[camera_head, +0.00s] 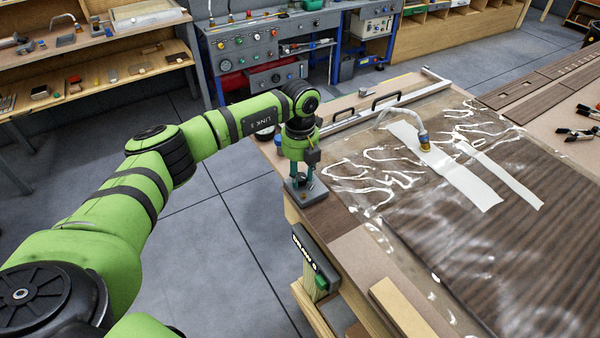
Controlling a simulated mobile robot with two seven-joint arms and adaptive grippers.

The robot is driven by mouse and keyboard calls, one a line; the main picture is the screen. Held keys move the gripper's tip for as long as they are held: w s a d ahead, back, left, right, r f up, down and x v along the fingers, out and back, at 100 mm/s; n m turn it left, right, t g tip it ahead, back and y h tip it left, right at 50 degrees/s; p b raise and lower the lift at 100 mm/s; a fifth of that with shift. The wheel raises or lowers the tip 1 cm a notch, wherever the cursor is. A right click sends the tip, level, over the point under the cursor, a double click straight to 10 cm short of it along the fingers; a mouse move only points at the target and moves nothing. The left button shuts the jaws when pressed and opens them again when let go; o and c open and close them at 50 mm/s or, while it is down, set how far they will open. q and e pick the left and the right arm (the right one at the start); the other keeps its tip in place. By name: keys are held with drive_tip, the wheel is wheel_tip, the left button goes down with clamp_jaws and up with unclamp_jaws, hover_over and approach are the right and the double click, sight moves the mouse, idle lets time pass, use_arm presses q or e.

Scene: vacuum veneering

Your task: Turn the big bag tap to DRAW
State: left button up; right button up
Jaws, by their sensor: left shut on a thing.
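My left gripper (304,172) points straight down at the near left corner of the bench, at the end of my green arm. It is shut on the top of a small tap on a grey block (306,193); the fingers cover most of it. I cannot read the tap's position or any DRAW mark. The big clear bag (375,212) lies on the bench to the right, wrinkled with bright glints, over a dark wood-grain panel (500,225). My right gripper is out of view.
A white hose with a yellow-blue fitting (423,140) sits on pale strips (465,182) on the bag. A black-and-green device (313,258) hangs at the bench's front edge. A long bar with black handles (375,105) lies behind. Clamps (580,133) lie far right.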

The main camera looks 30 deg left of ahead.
sight(300, 176)
use_arm(q)
drive_tip(key=o, duration=1.1)
drive_tip(key=shift+o, duration=0.2)
drive_tip(key=shift+r, duration=0.15)
wheel_tip(300, 176, up, 12)
